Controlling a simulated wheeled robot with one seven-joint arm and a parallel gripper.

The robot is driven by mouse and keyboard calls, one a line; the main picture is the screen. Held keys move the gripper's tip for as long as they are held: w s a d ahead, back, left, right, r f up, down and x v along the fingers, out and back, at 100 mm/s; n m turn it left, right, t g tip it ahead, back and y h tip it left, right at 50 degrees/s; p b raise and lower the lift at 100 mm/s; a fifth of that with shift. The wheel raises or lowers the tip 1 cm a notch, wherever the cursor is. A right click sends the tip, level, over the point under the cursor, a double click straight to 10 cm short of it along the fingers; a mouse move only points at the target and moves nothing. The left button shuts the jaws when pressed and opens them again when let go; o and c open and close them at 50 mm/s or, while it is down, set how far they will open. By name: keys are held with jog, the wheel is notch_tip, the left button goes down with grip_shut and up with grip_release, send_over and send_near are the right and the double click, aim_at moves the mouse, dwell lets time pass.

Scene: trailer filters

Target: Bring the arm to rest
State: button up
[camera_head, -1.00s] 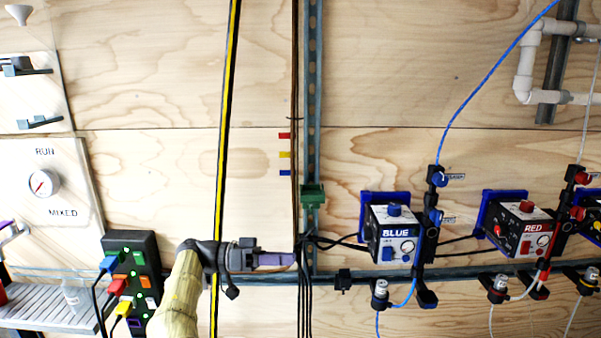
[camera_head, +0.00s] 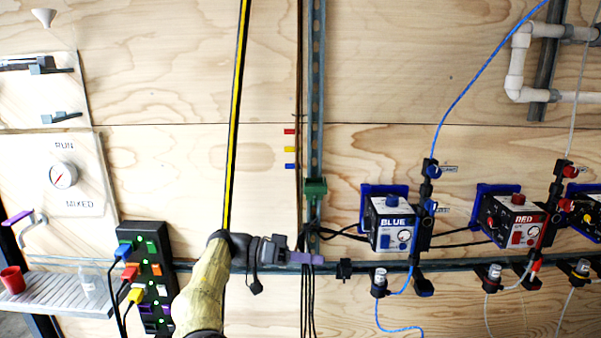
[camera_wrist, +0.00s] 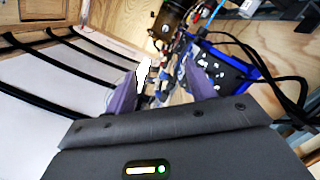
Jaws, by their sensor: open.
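My gripper (camera_head: 306,258) is at the lower middle of the head view, pointing right, in front of the metal rail and the dark cables by the upright strut. My arm, in a tan sleeve, comes up from the bottom edge. In the wrist view my gripper (camera_wrist: 160,92) shows two purple fingers spread apart, with no held object visible between them. The blue box (camera_head: 391,224) is to the right of my gripper in the head view, with a gap between them.
The red box (camera_head: 514,220) is farther right. A black socket block (camera_head: 148,275) with coloured plugs stands left of my arm. A grey shelf (camera_head: 45,297) holds a red cup (camera_head: 12,280). The upper plywood wall (camera_head: 400,70) has open room in front.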

jog(key=s+d+f+n+y, duration=0.1)
jog(key=d+f+y, duration=0.15)
jog(key=d, duration=0.35)
jog(key=d+f+n+g+y, duration=0.1)
jog(key=d+f+y, duration=0.15)
jog(key=d, duration=0.25)
jog(key=s+d+f+n+y, duration=0.1)
jog(key=d+f, duration=0.2)
jog(key=d, duration=0.3)
jog(key=s+d+f+n+y, duration=0.3)
jog(key=s+f+y, duration=0.3)
jog(key=s, duration=0.1)
jog(key=s+a+n+t+y, duration=0.3)
jog(key=s, duration=0.4)
jog(key=s+a+n+t+y, duration=0.2)
jog(key=s+a, duration=0.2)
jog(key=s, duration=0.3)
notch_tip(320, 180, up, 14)
jog(key=p, duration=1.4)
jog(key=shift+s+p, duration=0.4)
jog(key=shift+r, duration=0.1)
